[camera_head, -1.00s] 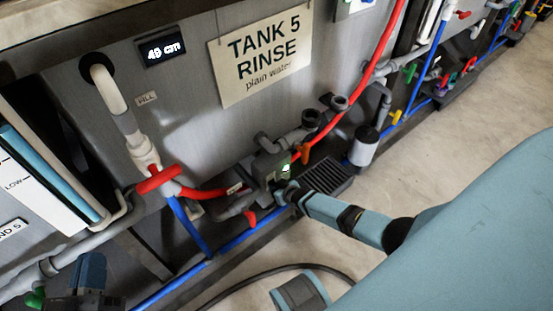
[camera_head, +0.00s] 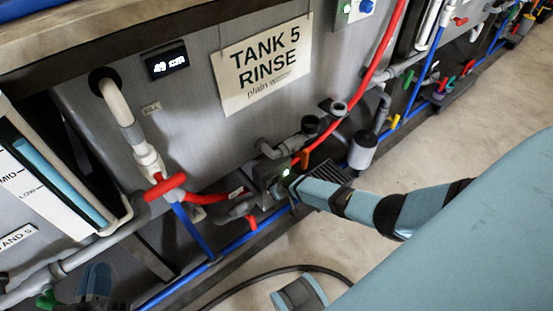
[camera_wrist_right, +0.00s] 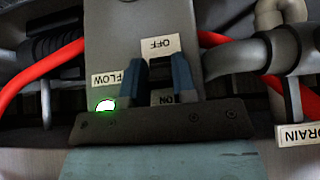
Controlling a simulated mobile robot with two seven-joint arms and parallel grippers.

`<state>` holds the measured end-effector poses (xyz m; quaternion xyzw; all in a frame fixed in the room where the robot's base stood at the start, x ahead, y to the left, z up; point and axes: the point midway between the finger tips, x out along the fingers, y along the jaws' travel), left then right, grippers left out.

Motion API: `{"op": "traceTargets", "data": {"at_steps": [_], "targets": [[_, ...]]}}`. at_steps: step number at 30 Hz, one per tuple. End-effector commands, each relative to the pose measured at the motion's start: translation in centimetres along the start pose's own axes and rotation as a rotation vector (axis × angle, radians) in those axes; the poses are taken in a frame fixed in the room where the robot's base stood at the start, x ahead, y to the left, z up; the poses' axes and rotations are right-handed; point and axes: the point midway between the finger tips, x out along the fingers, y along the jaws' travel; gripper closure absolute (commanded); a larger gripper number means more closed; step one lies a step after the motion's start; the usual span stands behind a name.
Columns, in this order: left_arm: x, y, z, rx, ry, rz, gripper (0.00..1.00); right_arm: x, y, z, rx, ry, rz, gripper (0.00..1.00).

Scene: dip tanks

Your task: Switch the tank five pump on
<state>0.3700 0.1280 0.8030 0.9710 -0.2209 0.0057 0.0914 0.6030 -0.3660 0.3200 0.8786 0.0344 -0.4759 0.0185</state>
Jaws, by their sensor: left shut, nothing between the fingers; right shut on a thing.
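The tank five pump (camera_head: 268,174) is a dark grey box at the foot of the tank, below the sign "TANK 5 RINSE" (camera_head: 265,65). A green lamp (camera_head: 286,172) is lit on it, and the lamp glows beside the "FLOW" label (camera_wrist_right: 106,104) in the right wrist view. My right gripper (camera_wrist_right: 166,75) is at the pump face, its fingers between the "OFF" label (camera_wrist_right: 158,44) and "ON" label (camera_wrist_right: 167,99). It is shut on the switch, which the fingers mostly hide. My left gripper (camera_head: 96,284) is shut and empty at the lower left.
A red-handled valve (camera_head: 166,187) on a white pipe stands left of the pump. Red hose (camera_head: 376,66) and blue pipe (camera_head: 240,241) run close by. A "DRAIN" label (camera_wrist_right: 298,135) shows at right. A dark cable lies on the floor; open floor (camera_head: 430,150) is to the right.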

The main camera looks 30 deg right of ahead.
Motion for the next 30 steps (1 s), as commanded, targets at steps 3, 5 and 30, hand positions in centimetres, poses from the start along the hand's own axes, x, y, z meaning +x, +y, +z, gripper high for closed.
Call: {"op": "traceTargets", "data": {"at_steps": [3, 5, 30], "targets": [[0.0, 0.0, 0.0, 0.0, -0.001, 0.0, 1.0, 0.0, 0.0, 0.2, 0.0, -0.004, 0.001, 0.98], [0.0, 0.0, 0.0, 0.0, -0.001, 0.0, 1.0, 0.0, 0.0, 0.2, 0.0, -0.004, 0.001, 0.98], [-2.5, -2.8, 5.4, 0.035, -0.325, -0.112, 1.0, -5.8, 0.0, -0.1, 0.0, -0.001, 0.0, 0.49]]}}
